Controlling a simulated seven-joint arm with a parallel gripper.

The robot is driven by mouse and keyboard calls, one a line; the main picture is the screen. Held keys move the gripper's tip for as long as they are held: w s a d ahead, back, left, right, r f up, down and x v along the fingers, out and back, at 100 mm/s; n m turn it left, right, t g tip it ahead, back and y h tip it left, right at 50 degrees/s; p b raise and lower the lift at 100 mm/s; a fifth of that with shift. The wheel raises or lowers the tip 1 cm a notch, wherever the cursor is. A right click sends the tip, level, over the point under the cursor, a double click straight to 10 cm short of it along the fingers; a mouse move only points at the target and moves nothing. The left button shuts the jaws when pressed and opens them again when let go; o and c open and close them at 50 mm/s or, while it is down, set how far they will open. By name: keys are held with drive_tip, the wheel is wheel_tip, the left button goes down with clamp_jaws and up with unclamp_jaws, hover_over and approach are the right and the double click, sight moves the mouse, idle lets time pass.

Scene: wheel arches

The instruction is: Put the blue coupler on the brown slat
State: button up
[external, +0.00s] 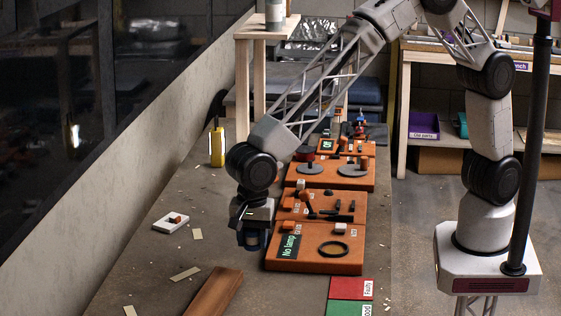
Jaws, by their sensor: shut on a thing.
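My gripper (254,232) hangs pointing down near the middle of the table, left of the front orange board. It is shut on a dark blue thing, which looks like the blue coupler (250,242); it is small and partly hidden by the fingers. The brown slat (213,293) lies on the table at the bottom, running diagonally and cut off by the picture's lower edge. The coupler is behind the slat and to its right in the picture, apart from it. Its exact height above the table is hard to tell.
Orange boards with parts (315,261) stand in a row right of my gripper. Red and green labelled squares (351,288) lie at the front right. A white block with a small part (171,223), a yellow bottle (217,147) and pale strips (185,274) are on the left. A wall borders the left.

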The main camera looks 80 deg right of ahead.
drive_tip(key=s+a, duration=0.4)
drive_tip(key=a, duration=0.1)
drive_tip(key=shift+s+a, duration=0.15)
drive_tip(key=shift+s, duration=0.2)
drive_tip(key=shift+w+f, duration=0.1)
hover_over(209, 299)
drive_tip(key=shift+f, duration=0.8)
idle(0.3)
drive_tip(key=shift+f, duration=1.7)
drive_tip(key=shift+f, duration=0.1)
